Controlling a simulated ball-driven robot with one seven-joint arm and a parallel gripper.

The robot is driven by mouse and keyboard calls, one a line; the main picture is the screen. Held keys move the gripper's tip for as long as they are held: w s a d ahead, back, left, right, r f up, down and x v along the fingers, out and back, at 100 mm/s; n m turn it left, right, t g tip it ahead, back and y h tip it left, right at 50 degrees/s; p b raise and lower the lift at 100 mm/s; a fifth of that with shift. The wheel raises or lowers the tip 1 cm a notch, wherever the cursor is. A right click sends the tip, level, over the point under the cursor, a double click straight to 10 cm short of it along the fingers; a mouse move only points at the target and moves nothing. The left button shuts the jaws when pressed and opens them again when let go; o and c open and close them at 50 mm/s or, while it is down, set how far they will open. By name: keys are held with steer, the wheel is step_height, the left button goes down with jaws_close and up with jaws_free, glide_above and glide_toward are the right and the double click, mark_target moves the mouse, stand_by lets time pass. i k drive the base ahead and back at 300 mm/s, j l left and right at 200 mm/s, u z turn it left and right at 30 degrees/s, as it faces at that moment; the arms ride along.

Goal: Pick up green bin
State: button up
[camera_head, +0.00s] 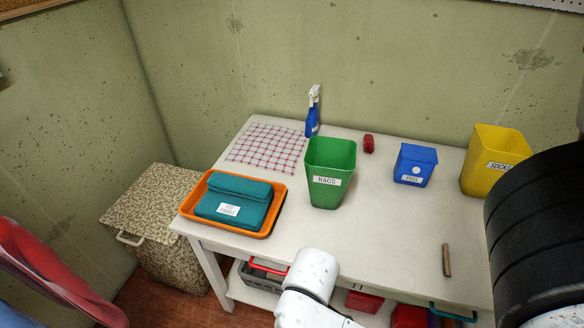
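The green bin (331,170) stands upright and open-topped on the white table (390,225), near the middle of the view. It has a white label reading "RAGS" on its front. Nothing is touching it from my side. A rounded white link of my arm shows at the bottom centre, in front of the table, apart from the bin. My gripper is not visible.
An orange tray (184,208) with a folded teal cloth (240,197) lies left of the bin. Behind are a checked cloth (266,148), blue spray bottle (312,115) and red object (368,143). A blue bin (414,165), yellow bin (492,160) and wooden-handled tool (447,260) are right.

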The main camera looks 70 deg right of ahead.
mark_target(330, 163)
steer(key=z, duration=1.3)
steer(key=k+j+u, duration=0.25)
steer(key=i+l, duration=0.05)
steer(key=l, duration=0.05)
